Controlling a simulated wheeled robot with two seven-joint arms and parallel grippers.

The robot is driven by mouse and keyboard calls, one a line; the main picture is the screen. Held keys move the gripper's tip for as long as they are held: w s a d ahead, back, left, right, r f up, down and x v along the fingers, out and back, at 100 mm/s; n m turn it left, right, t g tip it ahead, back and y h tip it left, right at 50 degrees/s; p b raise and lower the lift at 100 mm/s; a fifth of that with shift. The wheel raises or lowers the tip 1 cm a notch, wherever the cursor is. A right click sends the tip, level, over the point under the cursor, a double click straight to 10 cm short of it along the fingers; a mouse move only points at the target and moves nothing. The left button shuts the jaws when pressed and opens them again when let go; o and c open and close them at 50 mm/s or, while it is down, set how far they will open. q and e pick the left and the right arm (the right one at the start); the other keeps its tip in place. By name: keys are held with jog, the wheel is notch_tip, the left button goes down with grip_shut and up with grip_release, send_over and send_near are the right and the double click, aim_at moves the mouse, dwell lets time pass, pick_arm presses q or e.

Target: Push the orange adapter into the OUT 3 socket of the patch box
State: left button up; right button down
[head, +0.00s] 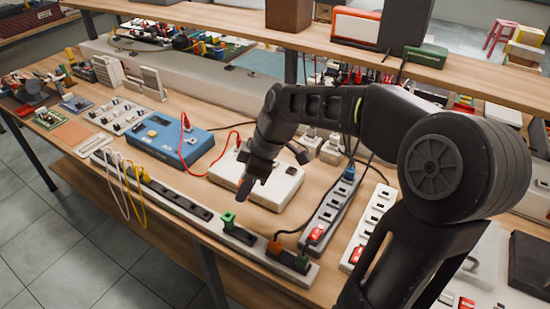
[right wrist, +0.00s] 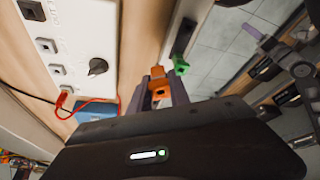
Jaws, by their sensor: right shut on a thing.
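The patch box (head: 284,196) is the white box with a black knob and several square sockets. It lies under my right arm in the head view and at the left in the right wrist view (right wrist: 75,50). My right gripper (head: 244,190) is shut above the front left edge of this box. In the right wrist view an orange adapter (right wrist: 159,88) sits between its fingers; in the head view the fingers hide it. The adapter is apart from the sockets. A grey finger, probably of my left gripper (right wrist: 254,33), shows at the upper right.
A long socket strip (head: 180,198) runs along the bench's front edge, with green (head: 228,220) and orange (head: 274,248) plugs in it. A blue box (head: 172,138) with a red cable stands left of the patch box. A grey power strip (head: 328,215) stands at its right.

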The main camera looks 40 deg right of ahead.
jog(key=w+a+m+h, duration=0.1)
jog(key=w+a+m, duration=0.2)
jog(key=w, duration=0.1)
jog(key=w+a+f+m+h, duration=0.1)
jog(key=w+a+m, duration=0.2)
jog(key=w, duration=0.1)
jog(key=w+a+f+m+t+h, duration=0.1)
jog(key=w+a+m, duration=0.1)
jog(key=w, duration=0.3)
jog(key=shift+w+a+f+m, duration=0.15)
jog(key=shift+a+m, duration=0.25)
jog(key=shift+m, duration=0.4)
jog(key=a, duration=0.3)
jog(key=shift+w+a+f+n, duration=0.1)
jog(key=shift+w+f+n, duration=0.1)
jog(key=shift+n, duration=0.1)
jog(key=shift+a, duration=0.2)
